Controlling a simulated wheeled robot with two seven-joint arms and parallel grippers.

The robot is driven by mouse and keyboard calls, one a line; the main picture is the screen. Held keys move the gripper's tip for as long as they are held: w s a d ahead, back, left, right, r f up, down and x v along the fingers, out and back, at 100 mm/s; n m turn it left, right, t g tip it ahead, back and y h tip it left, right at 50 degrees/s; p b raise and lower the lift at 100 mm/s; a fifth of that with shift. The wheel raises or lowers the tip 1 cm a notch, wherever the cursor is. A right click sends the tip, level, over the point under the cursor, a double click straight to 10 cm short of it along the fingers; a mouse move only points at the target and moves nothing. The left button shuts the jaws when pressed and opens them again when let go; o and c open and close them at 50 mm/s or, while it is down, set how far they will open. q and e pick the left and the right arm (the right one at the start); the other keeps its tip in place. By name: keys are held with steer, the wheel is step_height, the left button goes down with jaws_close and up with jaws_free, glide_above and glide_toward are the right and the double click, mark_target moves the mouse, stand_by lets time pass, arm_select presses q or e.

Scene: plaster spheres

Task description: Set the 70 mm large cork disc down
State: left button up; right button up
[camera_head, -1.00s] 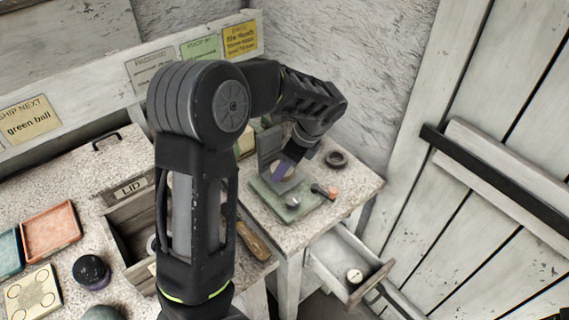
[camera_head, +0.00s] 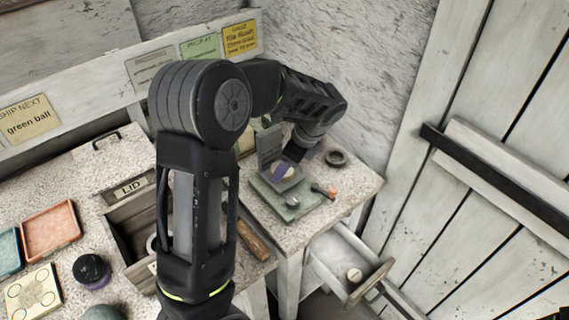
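A pale tan round piece (camera_head: 291,178), which looks like the cork disc, lies on a green-grey base (camera_head: 266,193) on the right-hand table. A purple strip (camera_head: 279,172) crosses its left side; I cannot tell what it is. My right arm reaches over from the bottom of the view and bends down at the wrist. My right gripper (camera_head: 299,156) is just above and behind the disc. Its fingertips are small and dark, so their opening is unclear, and I cannot tell if they touch the disc. My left gripper is not in view.
A grey upright plate (camera_head: 268,145) stands behind the base. An open drawer (camera_head: 341,262) below holds a small pale disc (camera_head: 354,274). My arm hides part of the left table.

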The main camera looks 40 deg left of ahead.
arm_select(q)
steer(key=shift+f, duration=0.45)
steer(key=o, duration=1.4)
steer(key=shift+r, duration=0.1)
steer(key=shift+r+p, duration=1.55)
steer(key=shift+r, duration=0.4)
